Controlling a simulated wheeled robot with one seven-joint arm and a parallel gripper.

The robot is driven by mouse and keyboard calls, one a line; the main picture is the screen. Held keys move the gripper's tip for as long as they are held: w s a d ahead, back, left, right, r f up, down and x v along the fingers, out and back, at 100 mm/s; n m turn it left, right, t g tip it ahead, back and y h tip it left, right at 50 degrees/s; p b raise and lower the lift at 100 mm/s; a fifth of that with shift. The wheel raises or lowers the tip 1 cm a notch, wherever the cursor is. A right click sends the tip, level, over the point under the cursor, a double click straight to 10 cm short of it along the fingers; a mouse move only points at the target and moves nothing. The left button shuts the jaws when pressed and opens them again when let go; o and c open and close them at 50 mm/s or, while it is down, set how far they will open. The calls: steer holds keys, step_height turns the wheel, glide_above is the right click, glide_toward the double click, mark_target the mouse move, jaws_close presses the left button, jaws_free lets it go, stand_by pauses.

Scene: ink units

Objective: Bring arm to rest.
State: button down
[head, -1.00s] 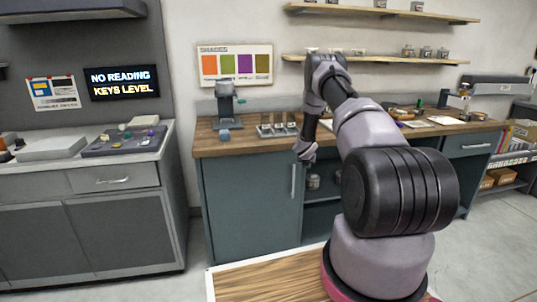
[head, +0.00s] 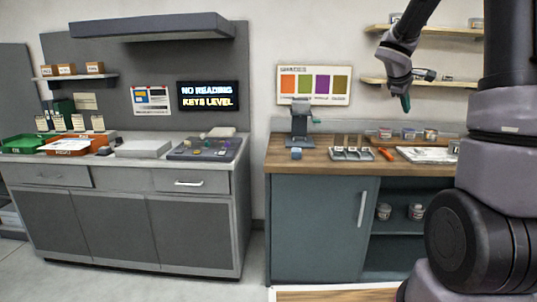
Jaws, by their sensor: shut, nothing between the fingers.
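My arm rises at the right side of the head view, bent at the elbow, with its upper links cut off by the top edge. My gripper (head: 405,101) hangs from the wrist in front of the wall and upper shelves. Its dark fingertips point down, and it is shut and empty. It is apart from the wooden counter (head: 300,166) below it.
The wooden counter carries a grey device (head: 300,122), a sample holder (head: 352,154) and a white tray (head: 428,155). A lower wall shelf (head: 450,83) is behind my wrist. A grey cabinet (head: 110,225) with trays on top stands left. Floor between the cabinets is clear.

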steer(key=s+a+r+m+y, duration=0.2)
steer(key=s+a, duration=0.4)
steer(key=s, duration=0.4)
steer(key=s+a+r+m+y, duration=0.2)
steer(key=s+a+m+y, duration=0.2)
steer(key=s, duration=0.6)
steer(key=s+a+r+m+t+y, duration=0.1)
steer(key=s+a+r+m+y, duration=0.1)
steer(key=s+a+m, duration=0.4)
steer(key=s+a, duration=0.4)
steer(key=shift+s+a+y, duration=0.25)
steer(key=shift+s+y, duration=0.05)
steer(key=shift+y, duration=0.1)
